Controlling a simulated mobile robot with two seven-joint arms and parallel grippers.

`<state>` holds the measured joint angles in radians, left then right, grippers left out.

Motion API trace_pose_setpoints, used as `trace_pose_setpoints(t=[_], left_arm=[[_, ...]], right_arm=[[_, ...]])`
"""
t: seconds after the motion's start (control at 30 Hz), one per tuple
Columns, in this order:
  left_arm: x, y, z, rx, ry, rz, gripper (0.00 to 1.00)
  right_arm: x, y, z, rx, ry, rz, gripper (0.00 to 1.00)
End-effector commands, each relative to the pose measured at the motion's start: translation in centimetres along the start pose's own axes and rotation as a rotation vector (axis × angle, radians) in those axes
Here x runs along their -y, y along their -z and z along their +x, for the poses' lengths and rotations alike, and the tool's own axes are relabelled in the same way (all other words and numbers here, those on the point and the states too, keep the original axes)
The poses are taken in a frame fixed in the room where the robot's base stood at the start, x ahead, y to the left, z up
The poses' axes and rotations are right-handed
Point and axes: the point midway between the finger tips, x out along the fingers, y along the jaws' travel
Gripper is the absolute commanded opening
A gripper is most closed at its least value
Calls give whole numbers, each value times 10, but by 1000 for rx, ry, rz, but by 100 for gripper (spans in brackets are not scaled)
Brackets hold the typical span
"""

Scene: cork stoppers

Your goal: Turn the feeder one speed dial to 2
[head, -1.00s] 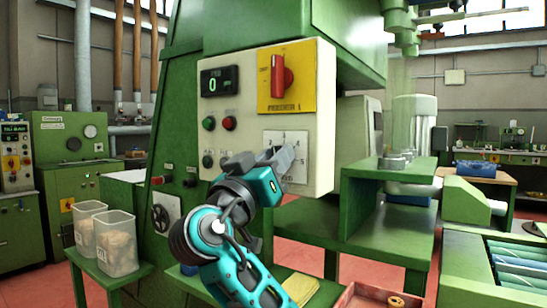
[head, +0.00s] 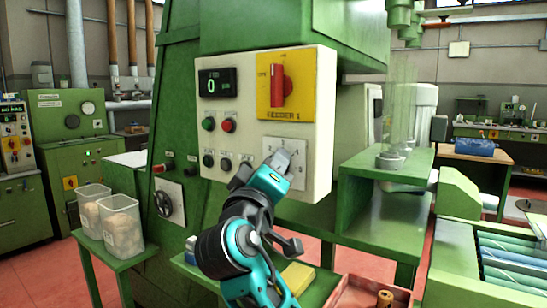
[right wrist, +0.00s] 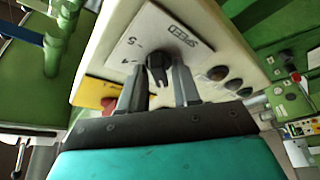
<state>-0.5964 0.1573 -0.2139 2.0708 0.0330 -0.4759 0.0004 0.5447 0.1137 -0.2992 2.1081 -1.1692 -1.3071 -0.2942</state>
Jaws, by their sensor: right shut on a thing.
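The white control panel (head: 318,110) of the green machine carries a yellow plate marked FEEDER 1 (head: 305,98) with a red switch (head: 278,86). Below that is the white speed plate (head: 298,177), partly hidden by my right gripper (head: 278,163). In the right wrist view, my right gripper (right wrist: 160,75) has its two fingers on either side of the black speed dial (right wrist: 157,62) and is shut on it. SPEED and the numbers 4 and 5 show on the plate there. I cannot tell which number the dial points at. My left gripper is not in view.
The panel's display (head: 218,84) reads 0. Green and red buttons and small dark knobs sit left of the dial. Two clear bins (head: 122,226) stand on a green bench at left. A green machine stand (head: 385,165) is at right.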

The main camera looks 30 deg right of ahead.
Motion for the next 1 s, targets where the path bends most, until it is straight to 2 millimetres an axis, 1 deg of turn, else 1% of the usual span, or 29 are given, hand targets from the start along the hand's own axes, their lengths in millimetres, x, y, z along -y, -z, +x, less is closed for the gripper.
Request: trace_pose_setpoints(t=[0.47, 0.5, 0.57, 0.6, 0.87, 1.0], left_arm=[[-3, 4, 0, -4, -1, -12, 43], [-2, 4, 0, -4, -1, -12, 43], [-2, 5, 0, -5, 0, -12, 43], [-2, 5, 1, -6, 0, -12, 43], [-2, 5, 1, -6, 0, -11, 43], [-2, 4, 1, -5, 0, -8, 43]], right_arm=[[1, -1, -1, 1, 9, -16, 1], [1, -1, -1, 1, 9, -16, 33], [1, 0, -1, 1, 9, -16, 38], [1, 0, 0, 1, 8, -15, 40], [1, 0, -2, 0, 8, -15, 40], [2, 0, -16, -1, 10, -14, 40]])
